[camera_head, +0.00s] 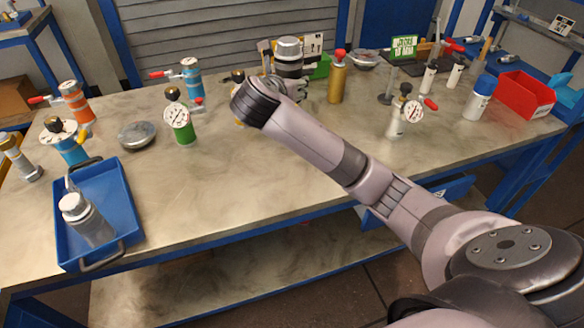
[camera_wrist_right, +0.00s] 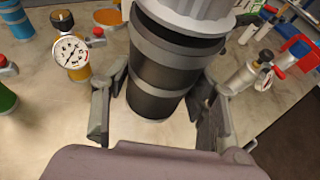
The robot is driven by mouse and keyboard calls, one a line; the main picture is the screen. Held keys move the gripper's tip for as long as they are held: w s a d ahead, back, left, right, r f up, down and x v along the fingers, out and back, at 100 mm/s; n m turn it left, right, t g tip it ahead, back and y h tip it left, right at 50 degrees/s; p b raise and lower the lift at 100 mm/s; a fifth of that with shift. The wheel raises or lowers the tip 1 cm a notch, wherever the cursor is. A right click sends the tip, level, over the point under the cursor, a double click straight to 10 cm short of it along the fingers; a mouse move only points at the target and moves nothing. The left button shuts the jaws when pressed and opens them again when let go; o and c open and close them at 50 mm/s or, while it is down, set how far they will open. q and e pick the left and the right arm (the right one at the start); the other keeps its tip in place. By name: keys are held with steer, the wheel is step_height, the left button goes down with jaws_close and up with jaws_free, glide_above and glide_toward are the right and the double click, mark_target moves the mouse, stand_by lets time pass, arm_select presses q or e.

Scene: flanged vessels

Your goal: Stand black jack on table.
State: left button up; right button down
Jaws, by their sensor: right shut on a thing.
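The black jack (camera_wrist_right: 155,62), a dark cylinder with grey bands and a pale metal cap, stands between the fingers of my right gripper (camera_wrist_right: 160,84) in the right wrist view. In the head view the black jack (camera_head: 289,66) shows at the back middle of the table (camera_head: 240,190), roughly upright, its lower part hidden by my right gripper (camera_head: 298,88). The right gripper is shut on it. I cannot tell whether its base touches the table. My left gripper is not in view.
A green gauge vessel (camera_head: 182,128) and a gold bottle (camera_head: 337,80) stand near the jack. A blue tray (camera_head: 125,200) with a grey vessel (camera_head: 82,215) is at the front left. A red bin (camera_head: 523,95) is at the right. The table's front middle is clear.

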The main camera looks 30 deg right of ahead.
steer(key=f, duration=0.1)
steer(key=d+f, duration=0.1)
steer(key=f+m+g+h, duration=0.1)
steer(key=shift+s+d+f, duration=0.1)
steer(key=shift+d+f, duration=0.1)
steer(key=shift+d, duration=0.15)
step_height(320, 180, down, 18)
steer(key=shift+r+b, duration=0.2)
steer(key=shift+b, duration=0.7)
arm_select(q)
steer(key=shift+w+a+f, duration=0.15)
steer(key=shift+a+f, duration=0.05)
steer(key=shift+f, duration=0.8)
arm_select(e)
steer(key=shift+f, duration=0.15)
steer(key=shift+f, duration=0.1)
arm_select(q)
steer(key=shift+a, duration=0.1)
arm_select(e)
steer(key=c, duration=0.6)
jaws_free()
steer(key=shift+s+f, duration=0.1)
steer(key=shift+f, duration=0.05)
steer(key=shift+c, duration=0.2)
